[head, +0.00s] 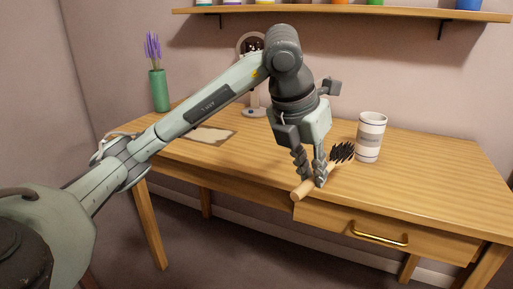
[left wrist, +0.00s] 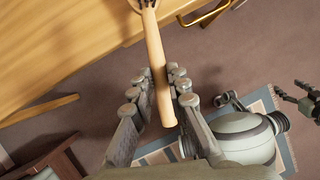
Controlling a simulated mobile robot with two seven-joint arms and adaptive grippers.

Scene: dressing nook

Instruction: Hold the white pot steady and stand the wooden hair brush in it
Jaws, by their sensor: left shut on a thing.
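The wooden hair brush (head: 302,189) is in my left gripper (head: 309,178), which is shut on its handle. The brush is tilted, with its black bristles up and to the right, above the front edge of the desk. In the left wrist view, the pale handle (left wrist: 158,65) runs between the fingers of the left gripper (left wrist: 160,92). The white pot (head: 370,140) with grey bands stands upright on the desk, right of the brush and apart from it. A dark shape like my right gripper (left wrist: 303,98) shows small at the right edge of the left wrist view; its jaws are unclear.
The wooden desk (head: 440,180) has a drawer with a brass handle (head: 378,236). A green vase with lavender (head: 159,90), a round mirror (head: 252,110) and a flat paper-like item (head: 210,134) are at the left. A wall shelf (head: 350,13) hangs above. The desk right of the pot is clear.

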